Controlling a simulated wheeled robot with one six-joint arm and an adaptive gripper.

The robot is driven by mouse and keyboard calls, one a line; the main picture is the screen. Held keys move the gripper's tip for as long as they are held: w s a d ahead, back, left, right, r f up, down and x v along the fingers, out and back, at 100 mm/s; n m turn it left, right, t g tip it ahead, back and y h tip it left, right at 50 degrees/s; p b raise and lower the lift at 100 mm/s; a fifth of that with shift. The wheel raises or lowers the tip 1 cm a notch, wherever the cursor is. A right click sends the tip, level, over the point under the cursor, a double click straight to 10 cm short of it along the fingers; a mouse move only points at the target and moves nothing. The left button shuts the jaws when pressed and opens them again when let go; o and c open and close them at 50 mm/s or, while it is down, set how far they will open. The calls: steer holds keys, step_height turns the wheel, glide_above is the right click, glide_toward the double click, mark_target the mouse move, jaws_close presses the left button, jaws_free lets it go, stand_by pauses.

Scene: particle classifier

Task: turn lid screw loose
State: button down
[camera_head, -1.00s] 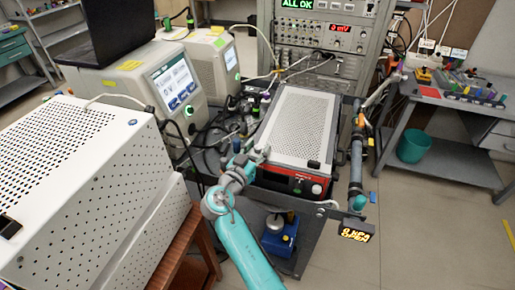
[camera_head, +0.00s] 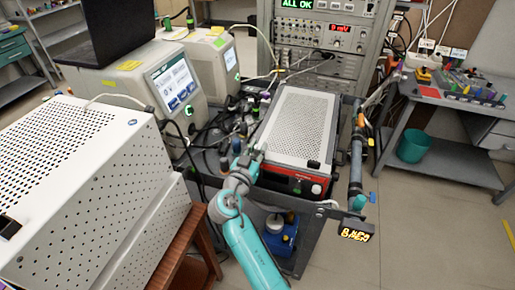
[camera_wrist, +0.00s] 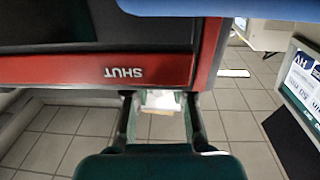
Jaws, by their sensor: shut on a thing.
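The instrument box has a perforated white lid (camera_head: 298,120) and a red and black front (camera_head: 290,181) in the head view. In the wrist view its red edge (camera_wrist: 150,72) bears an upside-down "SHUT" label. My gripper (camera_head: 256,153) is at the box's left front side. In the wrist view my gripper (camera_wrist: 161,100) has its two dark fingers apart around a small pale piece at the red edge, seemingly the lid screw. The screw's shape is mostly hidden, and I cannot tell how far it is turned.
A dark cart (camera_head: 318,224) carries the box. Cables and bottles crowd the box's left. A large perforated white cabinet (camera_head: 75,180) fills the left.

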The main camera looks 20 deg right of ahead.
steer(key=n+t+y, duration=0.1)
steer(key=n+y, duration=0.1)
steer(key=n+t+y, duration=0.2)
steer(key=y, duration=0.1)
steer(key=shift+y, duration=0.3)
steer(key=shift+n+t+y, duration=0.4)
steer(key=shift+n+y, duration=0.5)
steer(key=shift+y, duration=0.4)
steer(key=shift+n+y, duration=0.5)
steer(key=shift+y, duration=0.3)
steer(key=c, duration=0.9)
jaws_free()
steer(key=shift+c, duration=0.2)
steer(key=s+a, duration=0.1)
steer(key=s, duration=1.1)
steer(key=shift+a, duration=0.1)
